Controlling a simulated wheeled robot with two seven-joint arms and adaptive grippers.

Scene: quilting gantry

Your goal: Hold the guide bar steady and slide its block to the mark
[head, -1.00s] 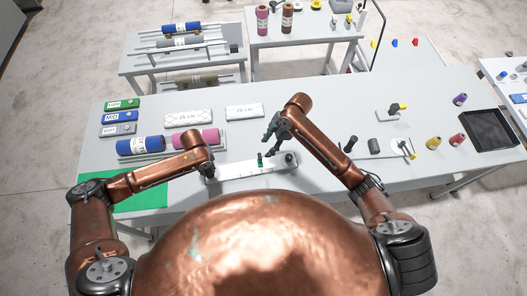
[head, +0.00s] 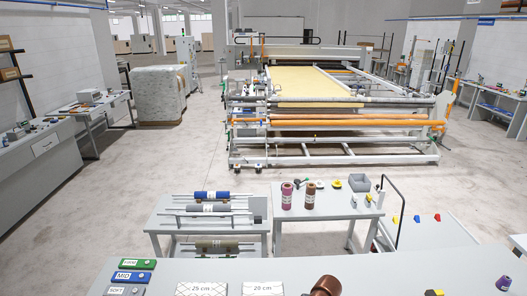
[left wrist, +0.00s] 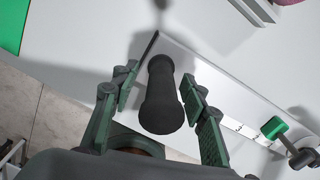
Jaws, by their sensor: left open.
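In the left wrist view my left gripper (left wrist: 150,92) is open. Its two green fingers stand on either side of an upright black handle (left wrist: 161,97), with a gap visible on each side. The handle is at the near end of the white guide bar (left wrist: 215,92), which runs toward the lower right and carries scale marks. A block with a green top (left wrist: 273,128) sits on the bar at the right, beside a dark grey knob or lever. In the head view neither gripper shows, nor does the guide bar; only a copper piece of my right arm appears at the bottom edge.
The head view shows the work table's far edge (head: 400,262) with label boxes (head: 131,277) and white pads (head: 201,289). Beyond are a roll rack (head: 208,222), a side table (head: 335,208) and the large quilting gantry (head: 335,120). A green mat (left wrist: 12,25) lies left in the wrist view.

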